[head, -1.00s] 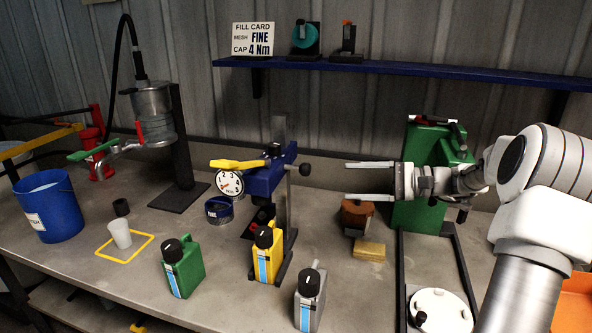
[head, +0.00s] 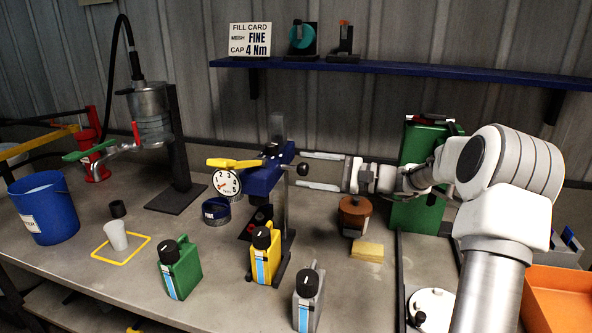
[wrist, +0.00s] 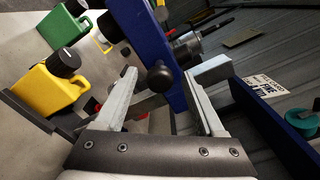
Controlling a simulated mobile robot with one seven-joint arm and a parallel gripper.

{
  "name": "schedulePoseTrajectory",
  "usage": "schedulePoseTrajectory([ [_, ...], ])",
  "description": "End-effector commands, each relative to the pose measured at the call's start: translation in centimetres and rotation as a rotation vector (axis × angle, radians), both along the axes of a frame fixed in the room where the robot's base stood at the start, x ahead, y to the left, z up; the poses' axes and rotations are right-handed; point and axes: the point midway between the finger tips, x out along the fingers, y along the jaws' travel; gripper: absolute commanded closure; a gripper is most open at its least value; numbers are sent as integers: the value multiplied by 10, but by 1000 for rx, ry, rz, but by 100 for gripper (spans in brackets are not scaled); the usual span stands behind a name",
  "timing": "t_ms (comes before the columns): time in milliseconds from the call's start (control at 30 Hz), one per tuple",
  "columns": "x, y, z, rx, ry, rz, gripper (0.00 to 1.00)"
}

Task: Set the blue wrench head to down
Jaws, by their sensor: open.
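The blue wrench head (head: 264,178) sits on a dark post at mid-bench, with a yellow lever (head: 235,163) and a round white dial (head: 227,182) at its left end. It slopes up to the right. A black knob (head: 302,169) sticks out on its right side. My gripper (head: 300,170) is open and empty, pointing left, with its fingertips level with the knob. In the wrist view, the blue head (wrist: 150,45) runs diagonally ahead of the jaws, and the black knob (wrist: 160,76) shows between the fingers of my gripper (wrist: 159,78). I cannot tell whether either finger touches it.
Yellow (head: 266,254), green (head: 180,268) and grey (head: 308,299) bottles stand in front. A brown round piece (head: 355,214) and a yellow block (head: 368,251) lie below my gripper. A green case (head: 410,205) stands behind my arm. A blue shelf (head: 400,68) runs above.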

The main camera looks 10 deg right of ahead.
Motion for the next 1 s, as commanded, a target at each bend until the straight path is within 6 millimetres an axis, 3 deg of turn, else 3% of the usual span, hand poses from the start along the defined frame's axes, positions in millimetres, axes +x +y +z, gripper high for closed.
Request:
schedulePoseTrajectory([
  [200,14,24,0,0,0,2,29],
  [600,17,29,0,1,1,0,31],
  [1000,17,29,0,0,1,1,100],
])
